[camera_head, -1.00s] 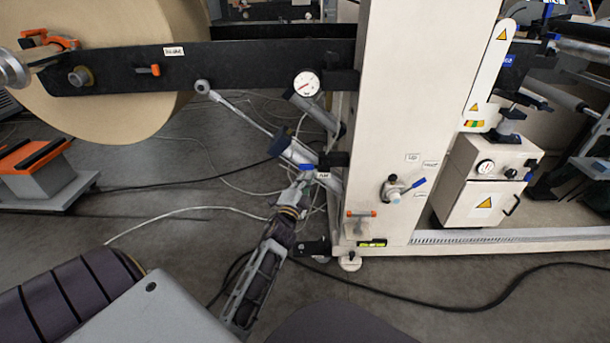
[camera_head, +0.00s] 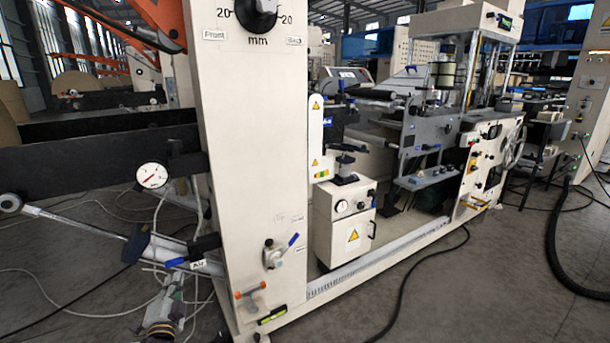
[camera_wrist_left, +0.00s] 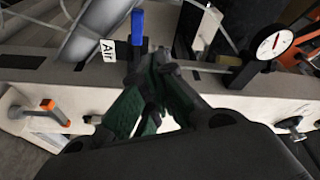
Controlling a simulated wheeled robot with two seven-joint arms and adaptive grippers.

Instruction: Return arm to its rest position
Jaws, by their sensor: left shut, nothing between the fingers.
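My left gripper (camera_head: 174,280) shows at the lower left of the head view, pointing up toward the blue-handled air valve (camera_head: 175,262) on the machine's pale column. In the left wrist view its dark green-padded fingers (camera_wrist_left: 150,78) are shut with nothing between them. The valve's blue handle (camera_wrist_left: 137,27) and its "Air" label (camera_wrist_left: 107,48) lie just beyond the fingertips. I cannot tell whether the fingers touch the valve. Most of my left arm is cut off by the bottom edge of the head view. My right gripper is not in view.
The pale column (camera_head: 250,170) stands close beside the gripper. A dial gauge (camera_head: 152,176), a slanted cylinder rod (camera_head: 75,222) and loose cables surround it. Open grey floor (camera_head: 480,290) lies at the right.

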